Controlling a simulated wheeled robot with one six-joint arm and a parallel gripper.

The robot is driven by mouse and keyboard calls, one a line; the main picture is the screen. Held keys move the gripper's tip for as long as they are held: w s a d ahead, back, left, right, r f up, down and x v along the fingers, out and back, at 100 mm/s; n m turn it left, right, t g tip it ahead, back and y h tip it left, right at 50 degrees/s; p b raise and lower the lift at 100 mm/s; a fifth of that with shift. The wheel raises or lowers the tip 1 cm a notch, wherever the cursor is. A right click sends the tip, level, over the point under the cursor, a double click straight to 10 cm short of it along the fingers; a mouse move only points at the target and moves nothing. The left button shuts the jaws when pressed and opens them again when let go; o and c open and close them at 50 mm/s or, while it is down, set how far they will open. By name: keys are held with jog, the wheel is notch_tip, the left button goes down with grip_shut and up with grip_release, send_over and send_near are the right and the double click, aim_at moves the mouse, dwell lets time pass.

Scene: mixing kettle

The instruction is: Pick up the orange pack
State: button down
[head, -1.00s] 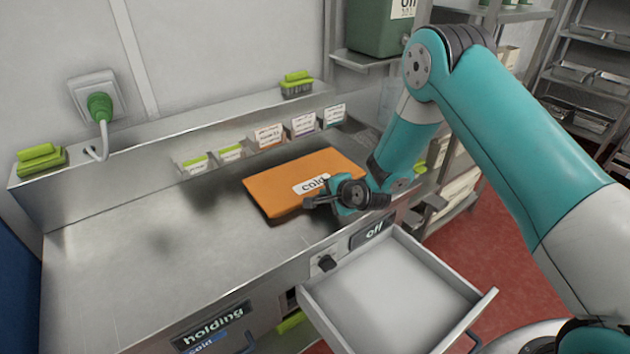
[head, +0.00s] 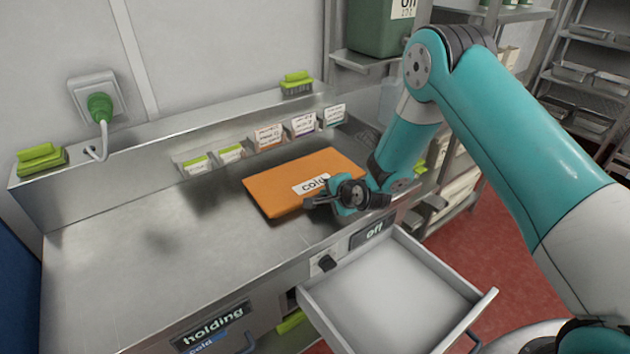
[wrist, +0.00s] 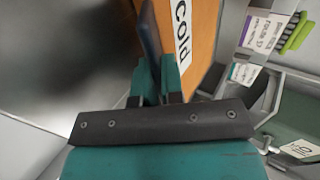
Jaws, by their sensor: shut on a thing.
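The orange pack (head: 290,188) is a flat slab with a white label reading "cold". It is over the steel counter, at the counter's right part; I cannot tell whether it touches the surface. My gripper (head: 318,202) is at its near edge and is shut on it. In the wrist view the orange pack (wrist: 204,22) runs up from the fingers (wrist: 158,75), with its label at the right of them. The fingers hide part of the pack's edge.
An open, empty drawer (head: 390,290) juts out below the counter front. Several small labelled packets (head: 268,138) line the back ledge. A green plug (head: 100,106) is in the wall socket. The counter's left part (head: 150,250) is clear.

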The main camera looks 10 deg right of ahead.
dwell(0.3)
jog(key=shift+w+r, duration=0.15)
jog(key=shift+r, duration=0.1)
jog(key=shift+r+p, duration=1.7)
jog(key=shift+r, duration=0.75)
